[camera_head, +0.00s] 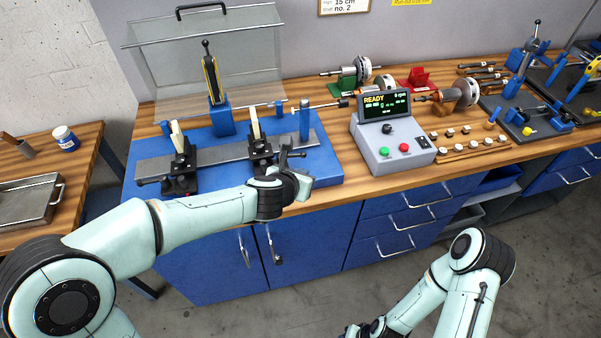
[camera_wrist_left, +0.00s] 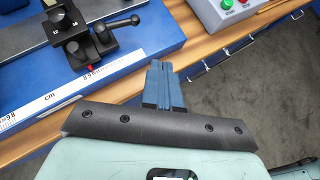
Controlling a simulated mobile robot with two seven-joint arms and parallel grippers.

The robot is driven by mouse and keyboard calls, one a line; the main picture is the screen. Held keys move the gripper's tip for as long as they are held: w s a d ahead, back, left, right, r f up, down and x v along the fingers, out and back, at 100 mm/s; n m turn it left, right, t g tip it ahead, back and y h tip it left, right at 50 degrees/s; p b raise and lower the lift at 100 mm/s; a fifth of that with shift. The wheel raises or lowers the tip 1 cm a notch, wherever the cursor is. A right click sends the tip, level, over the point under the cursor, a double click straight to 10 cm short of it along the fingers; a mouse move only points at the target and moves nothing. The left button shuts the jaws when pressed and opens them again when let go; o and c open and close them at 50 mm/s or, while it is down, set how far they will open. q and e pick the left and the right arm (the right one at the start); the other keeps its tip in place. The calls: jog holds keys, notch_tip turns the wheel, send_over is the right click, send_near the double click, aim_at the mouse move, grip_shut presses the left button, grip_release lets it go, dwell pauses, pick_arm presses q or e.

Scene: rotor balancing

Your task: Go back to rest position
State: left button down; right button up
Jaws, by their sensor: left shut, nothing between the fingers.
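My left gripper (camera_head: 306,182) is at the front edge of the workbench, by the front right corner of the blue balancing stand (camera_head: 325,172). In the left wrist view its blue-grey fingers (camera_wrist_left: 160,68) are together with nothing between them. They show over the wooden bench edge, beside the blue base (camera_wrist_left: 130,45). My right arm (camera_head: 440,290) is bent low at the bottom of the head view, in front of the bench. Its gripper is cut off by the picture's lower edge.
The stand carries two black supports (camera_head: 262,150) close behind the left gripper. A grey control box (camera_head: 392,150) reading READY stands to the right. Rotors and tools lie farther right. A side table (camera_head: 85,150) with a metal tray (camera_head: 25,205) is at left. Floor in front is open.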

pick_arm(q)
jog(key=shift+f, duration=0.1)
jog(key=s+a+f+m+g+y, duration=0.1)
jog(key=s+a+f+m+g, duration=0.25)
jog(key=f+m, duration=0.65)
jog(key=s+a+f+m+g+y, duration=0.15)
jog(key=s+a+f+m, duration=0.3)
jog(key=f, duration=1.25)
jog(key=s+f+m+g+h, duration=0.1)
jog(key=s+f+m, duration=0.3)
jog(key=s, duration=0.3)
jog(key=s+f+m+g+h, duration=0.1)
jog(key=s+f+m+g, duration=0.1)
jog(key=s+f+m, duration=0.3)
jog(key=s+f+m+g+h, duration=0.1)
jog(key=s+f+m, duration=0.3)
jog(key=s, duration=0.6)
jog(key=shift+a+f+m+g, duration=0.15)
jog(key=shift+f+m+g, duration=0.05)
jog(key=shift+m+g, duration=0.45)
